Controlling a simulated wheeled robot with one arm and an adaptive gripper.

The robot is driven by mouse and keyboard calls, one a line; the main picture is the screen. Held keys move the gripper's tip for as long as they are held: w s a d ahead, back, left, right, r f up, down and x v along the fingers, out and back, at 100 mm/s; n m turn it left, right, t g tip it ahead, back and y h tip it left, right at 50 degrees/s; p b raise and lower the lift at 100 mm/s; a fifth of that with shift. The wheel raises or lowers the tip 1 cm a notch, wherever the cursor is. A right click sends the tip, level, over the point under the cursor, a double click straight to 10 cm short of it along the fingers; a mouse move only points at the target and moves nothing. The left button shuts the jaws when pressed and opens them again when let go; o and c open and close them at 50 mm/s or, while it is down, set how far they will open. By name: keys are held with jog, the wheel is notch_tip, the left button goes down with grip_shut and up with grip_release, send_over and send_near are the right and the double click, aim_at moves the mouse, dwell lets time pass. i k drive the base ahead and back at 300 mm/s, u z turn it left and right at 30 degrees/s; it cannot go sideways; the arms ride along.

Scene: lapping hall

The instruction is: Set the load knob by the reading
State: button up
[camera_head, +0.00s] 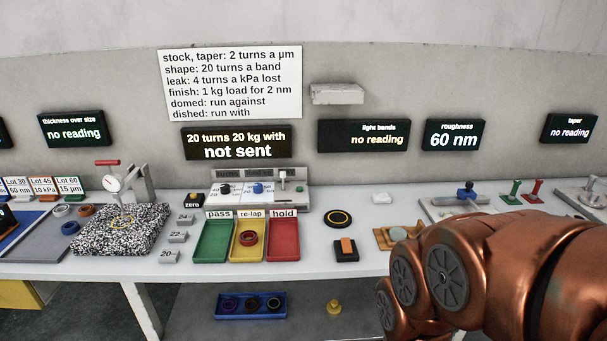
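A control panel (301,197) stands on the bench below the displays. It carries a black knob (225,189), a blue knob (258,188) and a small lever (283,179) at its right. The knob labels are too small to tell which is the load knob. The panel's display (236,142) reads "20 turns 20 kg with" and "not sent". The roughness display (454,135) reads 60 nm. A sign (231,83) gives "finish: 1 kg load for 2 nm". My copper arm fills the lower right, and my gripper is out of view.
Green (209,257), yellow (248,257) and red (283,256) trays stand before the panel; the yellow one holds a reddish ring (249,238). A zero button (193,200) is left of the panel. A speckled plate (90,241) lies farther left. A black-and-orange block (346,251) stands right of the trays.

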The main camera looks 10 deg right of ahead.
aim_at(258, 187)
jog(key=z, duration=0.2)
jog(key=i, duration=0.55)
jog(key=u, duration=0.6)
jog(key=i, duration=0.65)
jog(key=u, duration=0.7)
